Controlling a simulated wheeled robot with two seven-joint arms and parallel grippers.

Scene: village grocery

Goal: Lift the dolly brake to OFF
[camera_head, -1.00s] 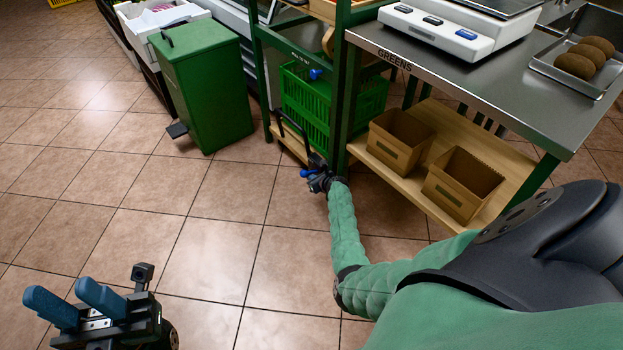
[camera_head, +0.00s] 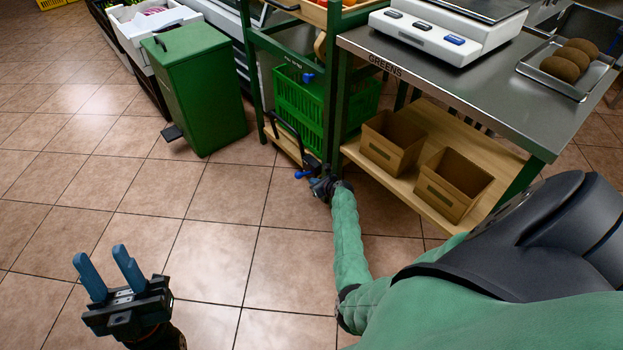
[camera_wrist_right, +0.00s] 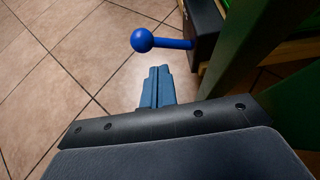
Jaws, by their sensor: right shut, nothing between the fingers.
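The brake is a blue lever with a ball knob (camera_wrist_right: 142,40), sticking out sideways from a dark block (camera_wrist_right: 203,32) in the right wrist view. In the head view its blue knob (camera_head: 300,174) shows small, by the low wooden dolly (camera_head: 287,150) under the green crate. My right gripper (camera_head: 318,184) is low beside the knob. Its shut, empty fingers (camera_wrist_right: 157,72) appear just below the lever in the wrist view, with a small visible gap; depth is hard to tell. My left gripper (camera_head: 102,258) is open and empty above the floor at lower left.
A green rack post (camera_wrist_right: 245,50) stands close to the right of the lever. A steel table (camera_head: 460,85) with a lower shelf holding two cardboard boxes (camera_head: 392,143) is right of my right arm. A green pedal bin (camera_head: 200,90) stands left. The tiled floor between is clear.

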